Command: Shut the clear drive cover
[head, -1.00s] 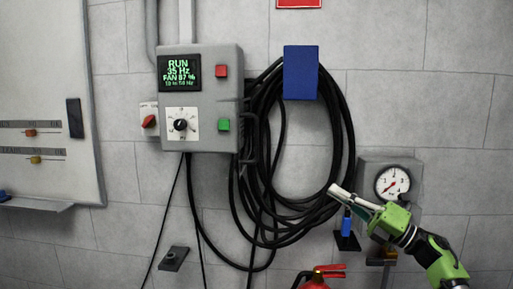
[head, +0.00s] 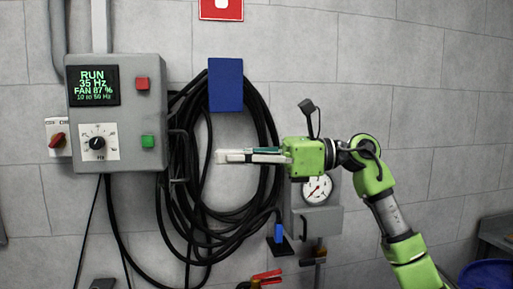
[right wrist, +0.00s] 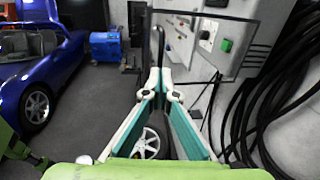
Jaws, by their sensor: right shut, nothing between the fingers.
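The grey drive box (head: 118,125) hangs on the wall at the left of the head view, with a lit display, dial and two buttons. In the right wrist view a clear dark-edged pane, seemingly the drive cover (right wrist: 240,32), stands out from the wall. The box's dial and green button show through it, so it looks open. In the head view a dark handle (head: 181,156) shows just right of the box. My right gripper (head: 220,156) is shut and empty, pointing left in front of the hoses, apart from the handle in the picture. My left gripper is not in view.
Black coiled cables (head: 262,130) hang under a blue holder (head: 226,85) behind my right gripper.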

